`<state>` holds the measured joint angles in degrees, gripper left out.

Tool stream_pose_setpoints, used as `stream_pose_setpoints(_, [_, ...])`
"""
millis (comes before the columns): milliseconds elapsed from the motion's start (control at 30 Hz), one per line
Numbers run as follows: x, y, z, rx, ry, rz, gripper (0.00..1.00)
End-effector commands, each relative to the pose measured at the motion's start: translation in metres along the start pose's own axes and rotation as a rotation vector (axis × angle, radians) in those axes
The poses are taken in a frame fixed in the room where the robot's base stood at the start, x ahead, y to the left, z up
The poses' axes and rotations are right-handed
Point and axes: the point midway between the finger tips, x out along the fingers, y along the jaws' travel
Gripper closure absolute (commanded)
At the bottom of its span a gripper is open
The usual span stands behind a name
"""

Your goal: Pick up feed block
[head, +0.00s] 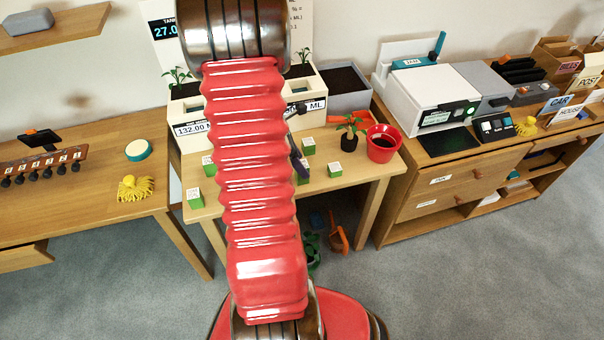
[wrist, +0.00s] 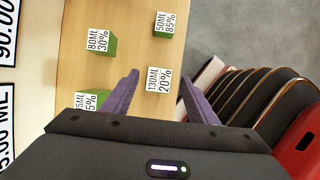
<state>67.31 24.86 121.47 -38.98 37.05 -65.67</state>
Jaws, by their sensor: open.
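The feed blocks are small green cubes with white labels on the middle table. In the head view they stand at the left (head: 194,200), further back (head: 208,167) and at the right (head: 335,170). In the wrist view a block labelled 130ML 20% (wrist: 159,80) appears between my fingertips; I cannot tell how far below them it is. Others read 80ML 30% (wrist: 101,41) and 50ML 85% (wrist: 166,24), and one is partly hidden (wrist: 92,101). My gripper (wrist: 158,75) is open with two purple fingers. My red arm mostly hides it in the head view.
White planters with displays (head: 190,129) stand behind the blocks. A red pot (head: 382,143) and a small potted plant (head: 350,137) stand at the table's right. A left table holds a yellow cloth (head: 136,189); a right cabinet holds a white machine (head: 428,97).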

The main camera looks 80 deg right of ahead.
Motion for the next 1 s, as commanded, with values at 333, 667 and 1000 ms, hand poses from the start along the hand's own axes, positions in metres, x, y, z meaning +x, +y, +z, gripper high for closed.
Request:
stream_pose_setpoints(333, [0.031, 0.001, -0.001, 0.0, 0.0, 0.0, 0.47])
stream_pose_setpoints(667, [0.031, 0.001, -0.001, -0.001, 0.0, 0.0, 0.47])
stream_pose_setpoints(1000, [0.031, 0.001, -0.001, -0.001, 0.0, 0.0, 0.58])
